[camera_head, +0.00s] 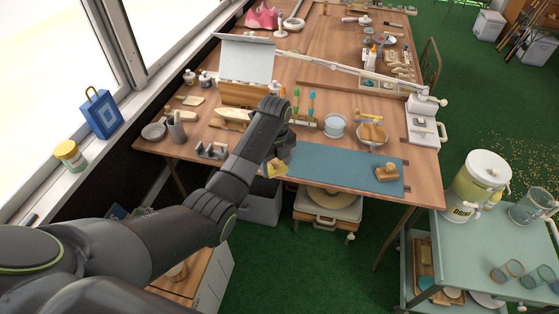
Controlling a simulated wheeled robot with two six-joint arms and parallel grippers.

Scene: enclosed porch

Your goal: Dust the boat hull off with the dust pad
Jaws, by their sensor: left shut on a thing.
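My left arm reaches in from the left over the workbench. Its gripper (279,152) is low at the left end of the blue mat (335,168), and its fingers are mostly hidden by the wrist. A small yellow pad (277,169), which looks like the dust pad, shows just under it, and the gripper is shut on it. A long tan wooden form (240,95), which looks like the boat hull, lies behind the wrist below the tilted white sheet; its right end is partly covered by my arm. My right gripper is not in view.
A wooden block with a knob (387,172) sits on the mat's right end. A clear round tub (334,125) and a bowl (373,135) stand behind the mat. A white jointed lamp arm (345,68) crosses the bench. The mat's middle is clear.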

